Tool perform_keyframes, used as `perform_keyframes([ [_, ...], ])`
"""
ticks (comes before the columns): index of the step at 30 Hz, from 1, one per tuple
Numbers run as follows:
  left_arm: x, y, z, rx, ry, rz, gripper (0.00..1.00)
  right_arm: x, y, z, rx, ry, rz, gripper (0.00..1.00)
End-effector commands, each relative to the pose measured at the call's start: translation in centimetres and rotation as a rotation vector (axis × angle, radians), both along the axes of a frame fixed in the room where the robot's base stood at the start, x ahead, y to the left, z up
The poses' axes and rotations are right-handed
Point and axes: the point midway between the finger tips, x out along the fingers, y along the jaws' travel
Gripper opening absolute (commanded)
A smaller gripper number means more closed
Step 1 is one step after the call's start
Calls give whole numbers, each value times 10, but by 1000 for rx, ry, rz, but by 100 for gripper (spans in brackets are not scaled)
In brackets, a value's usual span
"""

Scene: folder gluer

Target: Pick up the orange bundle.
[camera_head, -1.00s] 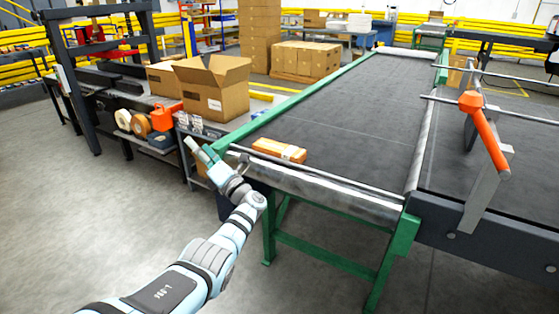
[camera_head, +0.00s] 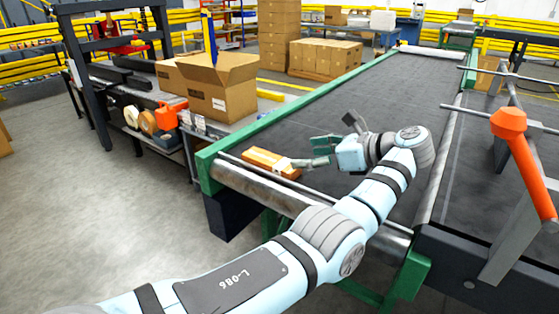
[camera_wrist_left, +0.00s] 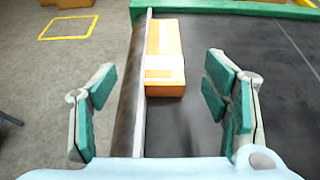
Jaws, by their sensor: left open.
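The orange bundle (camera_head: 270,162) with a pale band lies on the dark conveyor belt, close to the roller at its near end. In the left wrist view the bundle (camera_wrist_left: 165,60) lies beyond and between the two open fingers, beside a metal bar. My left gripper (camera_head: 318,153) is over the belt just right of the bundle, its green-padded fingers apart and pointing left toward it. In the left wrist view the left gripper (camera_wrist_left: 160,110) has nothing between its pads. My right gripper does not show in either view.
The metal bar and roller (camera_head: 265,190) run along the belt's near end. The green side rail (camera_head: 290,105) borders the belt on the left. An orange-ended lever (camera_head: 525,160) stands to the right. The belt (camera_head: 360,95) beyond the bundle is clear.

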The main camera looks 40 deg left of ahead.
Motion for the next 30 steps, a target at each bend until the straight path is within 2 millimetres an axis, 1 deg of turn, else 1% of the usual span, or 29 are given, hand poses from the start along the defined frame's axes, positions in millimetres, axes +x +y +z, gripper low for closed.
perform_keyframes([
  [1, 0, 9, -8, 0, -1, 3, 69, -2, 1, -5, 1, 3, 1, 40],
  [3, 1, 24, -15, 2, 0, -2, 69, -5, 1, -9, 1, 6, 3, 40],
  [6, 3, 46, -26, 2, 2, -9, 69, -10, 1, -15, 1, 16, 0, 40],
  [8, 3, 57, -30, 3, 2, -12, 69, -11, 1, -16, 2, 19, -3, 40],
  [14, 6, 78, -40, 4, 4, -12, 69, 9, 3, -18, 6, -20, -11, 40],
  [17, 9, 96, -52, 4, 5, -11, 69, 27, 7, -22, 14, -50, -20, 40],
  [18, 9, 104, -55, 4, 3, -8, 69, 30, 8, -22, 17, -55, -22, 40],
  [20, 9, 112, -58, 3, 3, -10, 69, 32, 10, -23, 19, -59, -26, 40],
  [22, 8, 116, -58, 3, 3, -11, 69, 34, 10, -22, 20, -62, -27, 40],
  [26, 8, 116, -57, 3, 3, -11, 69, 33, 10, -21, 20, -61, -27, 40],
  [28, 8, 116, -57, 3, 3, -11, 61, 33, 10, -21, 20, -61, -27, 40],
  [30, 8, 116, -57, 3, 3, -11, 50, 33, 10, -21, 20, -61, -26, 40],
])
